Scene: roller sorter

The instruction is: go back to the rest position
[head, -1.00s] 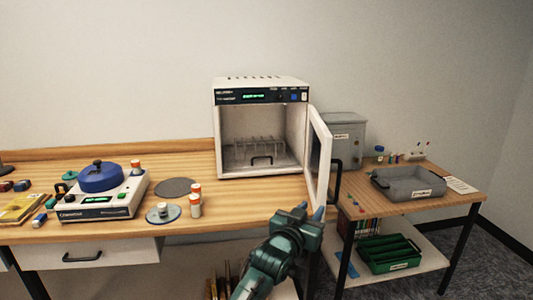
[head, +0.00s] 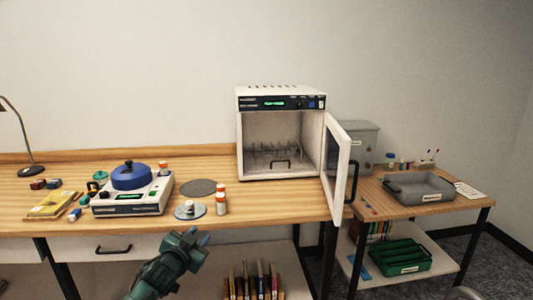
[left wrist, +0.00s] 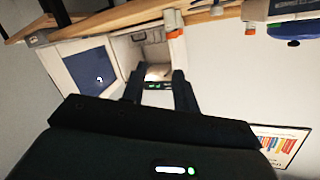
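My left gripper (head: 198,236) is low in front of the wooden bench (head: 270,213), in the head view. In the left wrist view its two dark fingers (left wrist: 158,84) stand apart with nothing between them, so it is open and empty. That view is turned over, with the bench along the top. My right gripper is not in view.
A white oven (head: 244,135) stands on the bench, its door (head: 335,168) swung open toward the front, with a rack inside. A blue-lidded device (head: 131,178) and orange-capped bottles (head: 221,200) stand left of it. A grey tray (head: 420,194) is on the right table.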

